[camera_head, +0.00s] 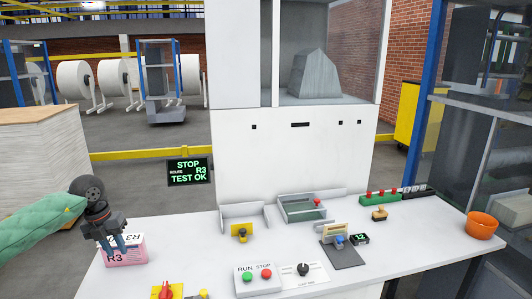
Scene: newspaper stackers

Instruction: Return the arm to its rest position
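My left arm, in a green sleeve, comes in from the left of the head view. Its gripper (113,244) points down at the left end of the white table (205,255). My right gripper is not in view.
A dark display (188,171) reads STOP, ROUTE R3, TEST OK. A RUN/STOP button box (256,285), a black knob panel (304,272), a glass-sided tray (301,210) and an orange bowl (481,226) stand on the table. A white machine (290,160) rises behind.

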